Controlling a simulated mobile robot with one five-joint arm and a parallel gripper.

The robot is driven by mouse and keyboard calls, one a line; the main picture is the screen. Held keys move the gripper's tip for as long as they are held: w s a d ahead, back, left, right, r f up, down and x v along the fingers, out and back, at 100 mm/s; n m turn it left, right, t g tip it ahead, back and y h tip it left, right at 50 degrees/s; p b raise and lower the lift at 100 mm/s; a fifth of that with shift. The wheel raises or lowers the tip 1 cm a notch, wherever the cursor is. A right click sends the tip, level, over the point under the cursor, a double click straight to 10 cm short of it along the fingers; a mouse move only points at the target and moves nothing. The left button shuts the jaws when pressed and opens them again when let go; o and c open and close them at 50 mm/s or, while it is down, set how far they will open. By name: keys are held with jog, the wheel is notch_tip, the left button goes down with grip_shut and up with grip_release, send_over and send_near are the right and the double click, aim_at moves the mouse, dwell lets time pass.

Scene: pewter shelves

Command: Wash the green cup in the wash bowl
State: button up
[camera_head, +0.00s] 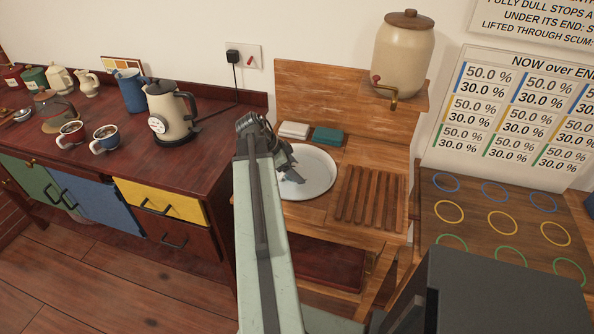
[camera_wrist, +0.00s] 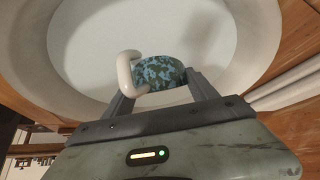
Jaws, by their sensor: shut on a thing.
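The wash bowl (camera_head: 320,172) is a round white basin set in the wooden washstand. It fills most of the wrist view (camera_wrist: 95,45), with a plain pale inside. My gripper (camera_wrist: 162,92) is over the bowl and shut on a cup (camera_wrist: 158,72). The cup has a white handle on its left and a mottled blue-green surface; the rest of it is hidden by the fingers. I cannot tell whether it touches the bowl or any water. In the head view my arm hides the bowl's left part, and the cup cannot be made out.
A stoneware urn (camera_head: 403,55) with a tap stands on the washstand's shelf. A white block (camera_head: 294,130) and a teal block (camera_head: 328,137) lie behind the bowl. A slatted rack (camera_head: 370,195) is right of it. Two cups (camera_head: 105,138) (camera_head: 71,133) and a kettle (camera_head: 170,110) stand on the left counter.

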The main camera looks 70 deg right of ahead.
jog(key=shift+s+d, duration=0.15)
jog(key=shift+s, duration=2.55)
jog(key=shift+w, duration=1.5)
notch_tip(320, 180, up, 10)
jog(key=p, duration=1)
